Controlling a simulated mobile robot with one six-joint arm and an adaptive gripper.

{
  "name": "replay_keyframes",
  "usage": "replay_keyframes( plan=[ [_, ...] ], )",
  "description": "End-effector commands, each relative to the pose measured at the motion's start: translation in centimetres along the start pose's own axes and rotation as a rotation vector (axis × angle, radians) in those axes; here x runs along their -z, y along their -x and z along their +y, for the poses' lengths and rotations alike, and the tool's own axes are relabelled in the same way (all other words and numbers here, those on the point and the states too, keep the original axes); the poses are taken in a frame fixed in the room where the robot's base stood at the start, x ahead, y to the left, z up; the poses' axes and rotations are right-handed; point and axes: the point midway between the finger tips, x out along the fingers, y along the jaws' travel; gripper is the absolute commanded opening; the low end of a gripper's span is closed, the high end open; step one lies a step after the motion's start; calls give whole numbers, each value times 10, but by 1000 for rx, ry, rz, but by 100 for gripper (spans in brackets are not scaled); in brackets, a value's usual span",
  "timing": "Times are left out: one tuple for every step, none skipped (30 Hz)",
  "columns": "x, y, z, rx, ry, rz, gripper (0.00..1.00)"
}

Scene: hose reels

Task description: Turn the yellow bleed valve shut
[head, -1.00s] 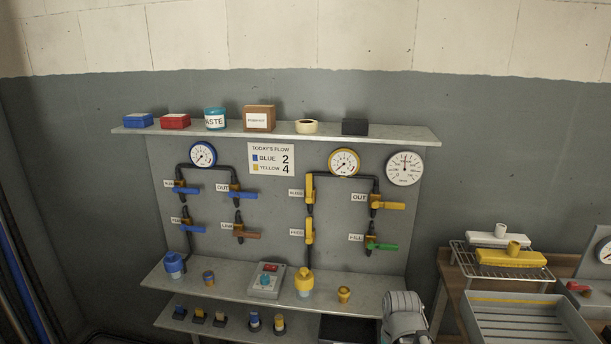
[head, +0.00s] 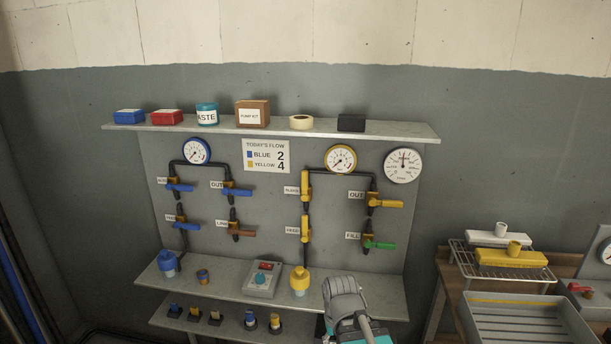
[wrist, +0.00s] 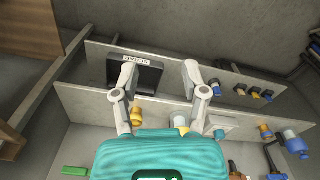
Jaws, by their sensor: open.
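The yellow bleed valve (head: 306,186) is on the grey panel, at the upper left of the yellow-gauge pipe loop. Its handle stands upright, in line with the pipe, beside a white label (head: 292,190). I cannot make it out in the wrist view. My gripper (wrist: 158,72) is open and empty in the wrist view, with its fingers spread over the lower shelves. It is well below the valve and apart from it. In the head view only my grey wrist and a teal part show at the bottom edge; the fingertips are hidden.
The yellow feed valve (head: 305,229) is just below, and the yellow out valve (head: 384,201) and green fill valve (head: 378,243) are to the right. A yellow-capped bottle (head: 300,281) stands on the shelf (head: 217,284). A black tray (wrist: 150,76) is below. An upper shelf (head: 275,130) juts out above.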

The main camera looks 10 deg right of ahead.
Motion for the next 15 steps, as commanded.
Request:
replay_keyframes(
  plan=[
    [0,0,0,0,0,0,57],
    [0,0,0,0,0,0,57],
    [0,0,0,0,0,0,63],
    [0,0,0,-1,1,0,68],
    [1,0,0,-2,2,1,69],
    [2,1,1,-5,6,4,69],
    [3,1,1,-9,11,7,69],
    [4,2,2,-15,18,12,69],
    [7,3,3,-27,30,19,69],
    [10,4,5,-39,42,26,69],
    [13,5,7,-52,58,35,69],
    [19,7,-1,-75,88,50,69],
    [24,9,0,-95,111,62,69],
    [29,11,2,-118,137,76,69],
    [37,14,6,-155,177,95,69]
  ],
)
